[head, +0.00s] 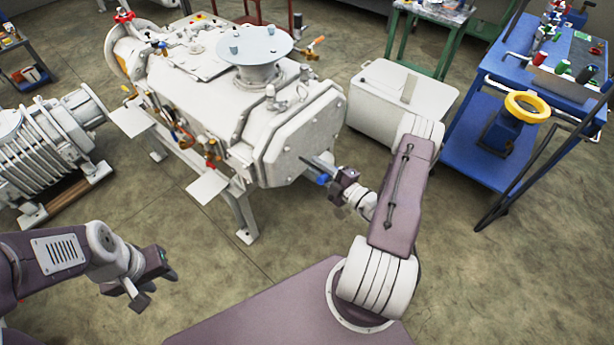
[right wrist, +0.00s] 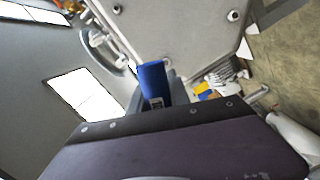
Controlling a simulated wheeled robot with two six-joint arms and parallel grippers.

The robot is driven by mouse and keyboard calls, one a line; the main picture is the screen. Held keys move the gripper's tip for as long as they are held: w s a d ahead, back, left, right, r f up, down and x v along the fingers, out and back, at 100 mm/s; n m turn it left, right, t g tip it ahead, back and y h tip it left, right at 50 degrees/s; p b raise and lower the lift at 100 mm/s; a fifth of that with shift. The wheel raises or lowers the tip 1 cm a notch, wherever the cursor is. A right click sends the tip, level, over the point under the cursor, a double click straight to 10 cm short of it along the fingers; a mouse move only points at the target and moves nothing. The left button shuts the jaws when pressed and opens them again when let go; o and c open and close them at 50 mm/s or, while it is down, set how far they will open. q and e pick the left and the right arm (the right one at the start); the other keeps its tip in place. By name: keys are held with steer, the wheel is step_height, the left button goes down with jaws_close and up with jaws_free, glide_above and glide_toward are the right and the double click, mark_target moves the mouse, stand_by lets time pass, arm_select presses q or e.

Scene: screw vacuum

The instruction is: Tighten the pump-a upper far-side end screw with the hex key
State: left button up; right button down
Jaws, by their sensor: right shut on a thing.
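The white pump (head: 215,85) stands on a frame at the upper left of centre in the head view, its angular end plate (head: 305,130) turned toward my right arm. My right gripper (head: 338,184) is shut on the blue handle of the hex key (head: 322,179). The key's thin shaft points up and left toward the lower part of the end plate; I cannot tell whether its tip touches. In the right wrist view the blue handle (right wrist: 152,80) stands between the fingers, and end-plate screws (right wrist: 232,16) show beyond it. My left gripper (head: 155,284) is open and empty, low at the left.
A ribbed white machine (head: 50,145) stands at the far left. A pale box-shaped unit (head: 385,100) sits behind my right arm. A blue cart (head: 500,150) with a yellow ring and bottles is at the right. The floor between my left gripper and the pump is clear.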

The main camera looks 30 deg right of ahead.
steer(key=shift+d+f+b, duration=0.15)
steer(key=shift+f+b, duration=0.35)
steer(key=shift+f, duration=0.25)
steer(key=shift+w+d+p, duration=0.1)
steer(key=shift+d+p, duration=0.05)
steer(key=shift+p, duration=0.15)
arm_select(q)
steer(key=shift+d+f, duration=0.1)
steer(key=shift+f, duration=0.35)
arm_select(e)
steer(key=shift+x, duration=2.75)
arm_select(q)
steer(key=shift+r+p, duration=0.25)
steer(key=shift+p, duration=0.1)
arm_select(e)
steer(key=shift+w, duration=0.15)
arm_select(q)
steer(key=shift+r, duration=0.1)
